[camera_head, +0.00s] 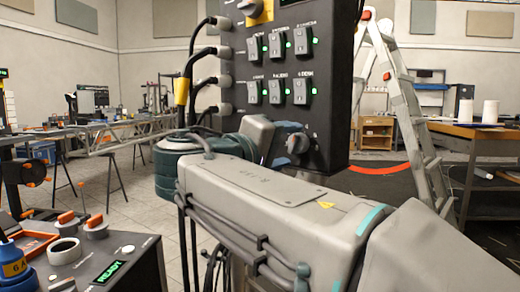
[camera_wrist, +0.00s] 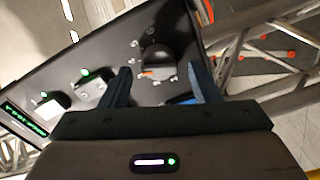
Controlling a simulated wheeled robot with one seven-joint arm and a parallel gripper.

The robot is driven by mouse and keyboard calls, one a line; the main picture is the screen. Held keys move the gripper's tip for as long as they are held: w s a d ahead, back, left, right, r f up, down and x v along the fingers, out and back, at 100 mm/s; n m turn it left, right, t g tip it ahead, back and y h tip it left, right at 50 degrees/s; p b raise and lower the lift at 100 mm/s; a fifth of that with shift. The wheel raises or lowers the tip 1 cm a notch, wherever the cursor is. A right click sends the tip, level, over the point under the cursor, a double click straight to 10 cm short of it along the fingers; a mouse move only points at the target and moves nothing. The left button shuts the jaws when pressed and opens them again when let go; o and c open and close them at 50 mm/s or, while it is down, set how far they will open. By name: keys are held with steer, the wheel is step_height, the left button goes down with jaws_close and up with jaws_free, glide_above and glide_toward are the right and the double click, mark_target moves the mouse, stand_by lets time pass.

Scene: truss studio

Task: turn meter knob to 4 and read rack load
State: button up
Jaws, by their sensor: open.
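The meter knob (camera_wrist: 157,60) is a dark round knob with a reddish mark, on a black panel face in the wrist view. Small marks around it are too small to read. My gripper (camera_wrist: 158,70) is open, with one blue finger on each side of the knob; I cannot tell whether either touches it. A green-lit display (camera_wrist: 22,119) is at the panel's left end, its text unreadable. In the head view, the black rack panel (camera_head: 331,125) stands upright behind my arm. A dark knob (camera_head: 298,144) shows low on it, partly hidden, with a blue finger part beside it.
Several lit switches (camera_head: 277,92) sit above the knob, and thick cables (camera_head: 205,52) plug into the panel's left side. A stepladder (camera_head: 405,100) and a bench (camera_head: 480,134) stand at right. A box with a READY display (camera_head: 107,270) is at lower left.

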steer(key=p+v, duration=0.3)
steer(key=v, duration=0.9)
steer(key=shift+s+a, duration=0.15)
steer(key=w+d+f+g+y+p, duration=0.2)
steer(key=d+g+p, duration=0.6)
steer(key=d+p, duration=0.85)
steer(key=s+d+m+g+y+p, duration=0.3)
steer(key=s+d+m+y+p, duration=0.2)
steer(key=p, duration=1.3)
steer(key=s+m+y, duration=0.1)
steer(key=s+y, duration=0.2)
steer(key=s, duration=0.1)
steer(key=shift+s+d+r+m+g+y+p, duration=0.3)
steer(key=shift+s+d+r+m+y+p, duration=0.05)
steer(key=shift+d+r+m+y, duration=0.05)
